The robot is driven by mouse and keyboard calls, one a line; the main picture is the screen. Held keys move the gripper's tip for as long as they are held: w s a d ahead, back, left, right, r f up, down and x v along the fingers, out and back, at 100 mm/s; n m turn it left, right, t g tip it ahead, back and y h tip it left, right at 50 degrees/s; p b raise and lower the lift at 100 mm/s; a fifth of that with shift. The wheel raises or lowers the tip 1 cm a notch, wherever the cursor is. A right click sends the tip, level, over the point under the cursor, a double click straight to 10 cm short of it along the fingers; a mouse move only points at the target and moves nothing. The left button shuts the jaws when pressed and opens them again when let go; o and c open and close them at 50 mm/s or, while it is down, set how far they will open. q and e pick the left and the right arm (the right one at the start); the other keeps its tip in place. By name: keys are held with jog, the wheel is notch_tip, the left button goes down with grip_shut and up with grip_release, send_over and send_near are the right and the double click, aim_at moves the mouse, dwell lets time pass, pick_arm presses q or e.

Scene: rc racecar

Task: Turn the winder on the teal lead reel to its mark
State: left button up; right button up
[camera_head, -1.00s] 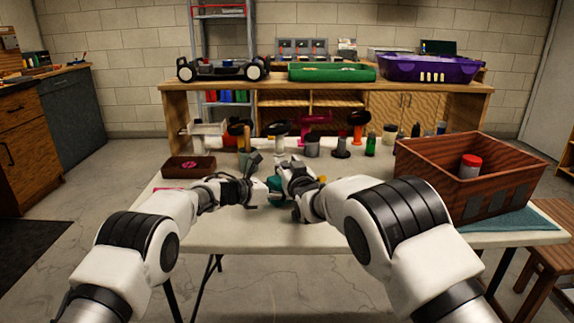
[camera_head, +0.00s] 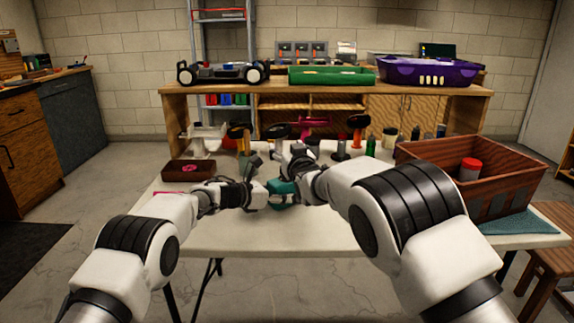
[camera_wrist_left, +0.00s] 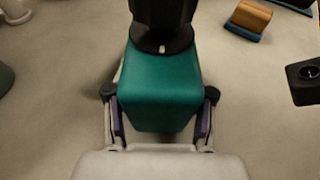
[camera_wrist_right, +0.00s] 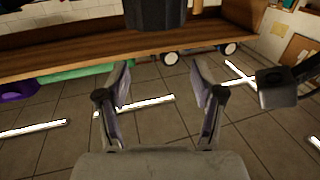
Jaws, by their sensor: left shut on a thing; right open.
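The teal lead reel (camera_head: 283,188) is held over the middle of the table. My left gripper (camera_head: 262,195) is shut on it. In the left wrist view the reel's teal body (camera_wrist_left: 160,88) sits between both fingers. A black round part (camera_wrist_left: 161,42) with a small pale tick is at its far end, below a dark block that runs out of the picture. My right gripper (camera_head: 295,156) is just above and right of the reel. In the right wrist view its fingers (camera_wrist_right: 162,85) are apart with nothing between them. I cannot tell the winder's angle from its mark.
A brown crate (camera_head: 420,181) with a red-capped jar (camera_head: 470,169) stands on the right. A brown tray (camera_head: 180,171) lies at the left. Several small parts and bottles line the table's back. The front of the white table (camera_head: 270,238) is clear.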

notch_tip(320, 180, up, 5)
jog(key=shift+f, duration=0.2)
jog(key=shift+d+f, duration=0.1)
